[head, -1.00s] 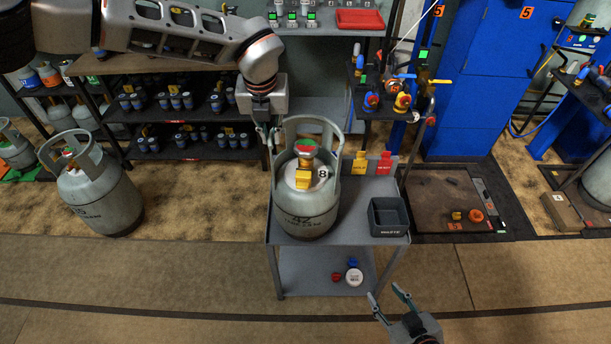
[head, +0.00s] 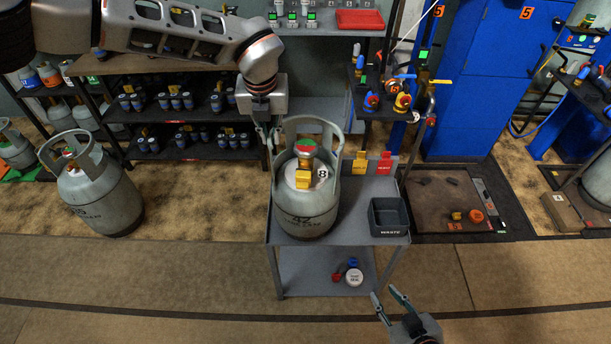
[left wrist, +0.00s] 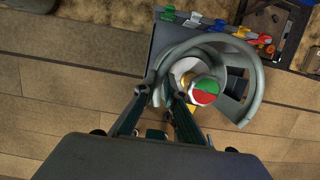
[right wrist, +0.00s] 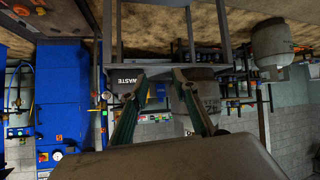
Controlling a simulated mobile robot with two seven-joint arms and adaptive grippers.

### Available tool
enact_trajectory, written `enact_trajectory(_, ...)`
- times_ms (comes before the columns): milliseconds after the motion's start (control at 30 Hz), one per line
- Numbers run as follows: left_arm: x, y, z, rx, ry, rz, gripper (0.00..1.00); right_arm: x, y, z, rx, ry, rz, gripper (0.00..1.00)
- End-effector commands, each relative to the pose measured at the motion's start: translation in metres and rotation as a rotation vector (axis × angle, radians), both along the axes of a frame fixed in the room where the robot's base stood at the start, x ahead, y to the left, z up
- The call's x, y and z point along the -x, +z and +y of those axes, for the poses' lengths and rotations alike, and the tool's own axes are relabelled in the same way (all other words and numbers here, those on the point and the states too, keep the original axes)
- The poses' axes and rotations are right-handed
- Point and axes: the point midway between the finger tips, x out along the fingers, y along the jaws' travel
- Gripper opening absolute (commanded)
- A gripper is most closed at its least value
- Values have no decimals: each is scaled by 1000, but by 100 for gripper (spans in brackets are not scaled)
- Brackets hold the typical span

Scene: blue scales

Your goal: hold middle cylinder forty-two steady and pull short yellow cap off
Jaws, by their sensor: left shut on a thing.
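Cylinder forty-two (head: 306,211) stands upright on a grey cart (head: 352,216), a grey collar handle around its top. Its valve has a red and green top (head: 306,148) and a short yellow cap (head: 302,178) on the side facing me. My left gripper (head: 270,142) is shut at the left side of the collar. In the left wrist view its fingers (left wrist: 166,98) close on the collar (left wrist: 160,85), beside the red and green valve top (left wrist: 205,91). My right gripper (head: 387,302) is open and empty, low in front of the cart's right side; the right wrist view shows its fingers apart (right wrist: 166,80).
A dark waste bin (head: 389,217) stands on the cart's right side. Yellow and red tags (head: 372,164) stand at its back edge. Another cylinder (head: 98,196) stands on the floor at left. The floor in front is clear.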

Motion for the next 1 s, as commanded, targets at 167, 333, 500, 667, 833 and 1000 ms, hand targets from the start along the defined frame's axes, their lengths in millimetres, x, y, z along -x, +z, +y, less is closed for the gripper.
enact_trajectory(167, -1, 0, 3, -4, 4, 0, 0, -10, 10, 19, -63, 8, -36, 22)
enact_trajectory(333, -1, 0, 3, -4, 4, 0, 0, -32, 43, 69, -240, 22, -131, 22)
enact_trajectory(500, -1, 0, 3, -4, 4, 0, 0, -54, 92, 124, -481, 22, -250, 22)
enact_trajectory(667, -1, 0, 3, -4, 4, 0, 0, -71, 148, 167, -741, -2, -361, 22)
enact_trajectory(833, -1, 0, 3, -4, 4, 0, 0, -85, 205, 196, -1045, -76, -458, 22)
enact_trajectory(1000, -1, 0, 3, -3, 4, 0, 0, -94, 237, 208, -1308, -195, -499, 22)
